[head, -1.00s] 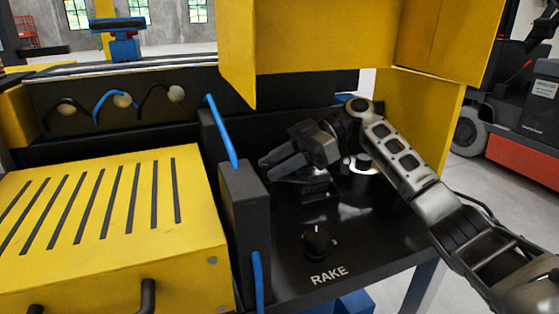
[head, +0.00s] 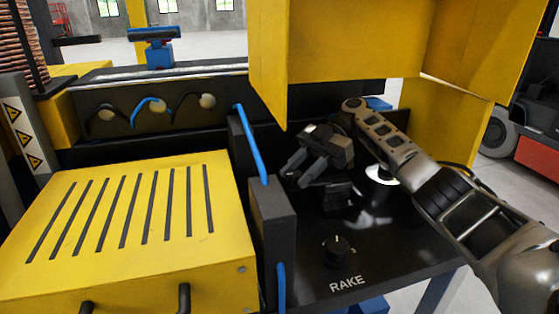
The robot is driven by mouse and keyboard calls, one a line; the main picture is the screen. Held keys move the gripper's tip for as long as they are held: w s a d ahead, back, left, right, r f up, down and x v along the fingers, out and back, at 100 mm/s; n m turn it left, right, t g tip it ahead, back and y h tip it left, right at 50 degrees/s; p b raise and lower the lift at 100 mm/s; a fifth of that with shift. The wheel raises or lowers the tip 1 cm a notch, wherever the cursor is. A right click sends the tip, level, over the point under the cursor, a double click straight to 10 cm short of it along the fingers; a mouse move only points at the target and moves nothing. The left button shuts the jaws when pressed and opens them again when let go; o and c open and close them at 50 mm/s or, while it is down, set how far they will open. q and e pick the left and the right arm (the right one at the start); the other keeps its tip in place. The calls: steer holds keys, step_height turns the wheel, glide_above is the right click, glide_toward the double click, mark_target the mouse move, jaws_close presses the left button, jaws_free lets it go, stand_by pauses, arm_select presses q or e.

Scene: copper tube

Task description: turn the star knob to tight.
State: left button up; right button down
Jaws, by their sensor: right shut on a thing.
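My right gripper (head: 303,171) reaches in from the right, under the yellow hood, with its fingers pointing down and left beside the black upright housing (head: 272,215). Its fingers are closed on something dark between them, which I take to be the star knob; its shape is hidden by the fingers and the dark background. I cannot read any tight marking. My left gripper is not in view.
A round black knob (head: 336,250) stands on the dark panel above the RAKE label. The yellow slotted cover (head: 130,215) fills the left. Blue strips (head: 250,145) run along the housing. The yellow hood (head: 350,45) hangs over the arm.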

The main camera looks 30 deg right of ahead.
steer(key=shift+f, duration=0.1)
stand_by(0.3)
steer(key=c, duration=1)
jaws_free()
steer(key=shift+o, duration=0.2)
